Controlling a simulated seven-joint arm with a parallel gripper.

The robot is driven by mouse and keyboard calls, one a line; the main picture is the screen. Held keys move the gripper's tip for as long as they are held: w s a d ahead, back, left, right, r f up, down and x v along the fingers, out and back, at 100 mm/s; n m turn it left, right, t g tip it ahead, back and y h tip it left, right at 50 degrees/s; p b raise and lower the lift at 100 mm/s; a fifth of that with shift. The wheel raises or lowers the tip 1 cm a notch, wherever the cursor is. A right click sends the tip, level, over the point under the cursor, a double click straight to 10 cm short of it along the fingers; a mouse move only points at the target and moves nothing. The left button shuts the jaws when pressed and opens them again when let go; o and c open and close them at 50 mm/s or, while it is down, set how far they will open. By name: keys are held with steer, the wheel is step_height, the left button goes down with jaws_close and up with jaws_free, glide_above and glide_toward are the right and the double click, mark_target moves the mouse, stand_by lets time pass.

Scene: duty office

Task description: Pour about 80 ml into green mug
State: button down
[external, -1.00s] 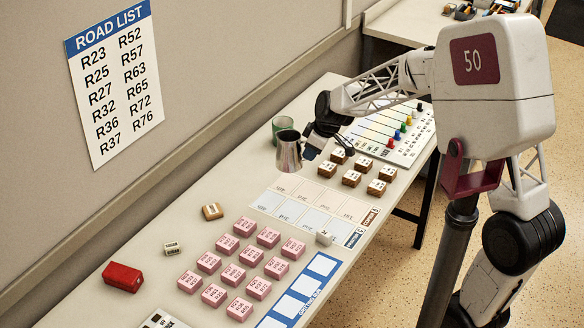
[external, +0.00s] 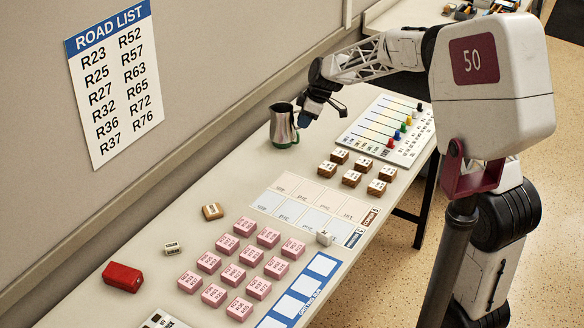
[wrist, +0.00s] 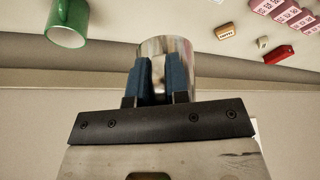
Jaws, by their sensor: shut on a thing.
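My gripper (external: 303,118) is shut on a metal pitcher (external: 282,122), which looks about upright. The green mug (external: 285,146) is mostly hidden behind the pitcher in the external view; only green edges show low down.
Brown-based blocks (external: 351,178) and a board with coloured pegs (external: 385,130) lie to the right. Pink blocks (external: 233,274), a red object (external: 123,277) and small tiles lie nearer the front left. The wall rises behind the table.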

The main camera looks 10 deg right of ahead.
steer(key=w+d+f+n+g, duration=0.1)
steer(key=w+d+n, duration=0.2)
steer(key=w+d, duration=0.55)
steer(key=w+d+f+n+g, duration=0.1)
steer(key=w+d+n, duration=0.2)
steer(key=w, duration=1)
steer(key=w+d+f+n+g, duration=0.1)
steer(key=w+d+n, duration=0.3)
steer(key=w, duration=0.6)
steer(key=shift+m, duration=0.7)
steer(key=f, duration=0.8)
steer(key=d+f, duration=0.1)
steer(key=f, duration=0.4)
steer(key=shift+w, duration=0.1)
steer(key=shift+a, duration=0.15)
steer(key=s+a+r+t+h, duration=0.2)
steer(key=a+r+h, duration=0.2)
steer(key=r+h, duration=0.1)
steer(key=s+a+r+t+h, duration=0.2)
steer(key=a+r+t+h, duration=0.1)
steer(key=r+h, duration=0.3)
steer(key=shift+a+r, duration=0.5)
steer(key=shift+r, duration=0.25)
steer(key=shift+s+r+h, duration=0.1)
steer(key=shift+s+h, duration=0.05)
steer(key=shift+h, duration=0.15)
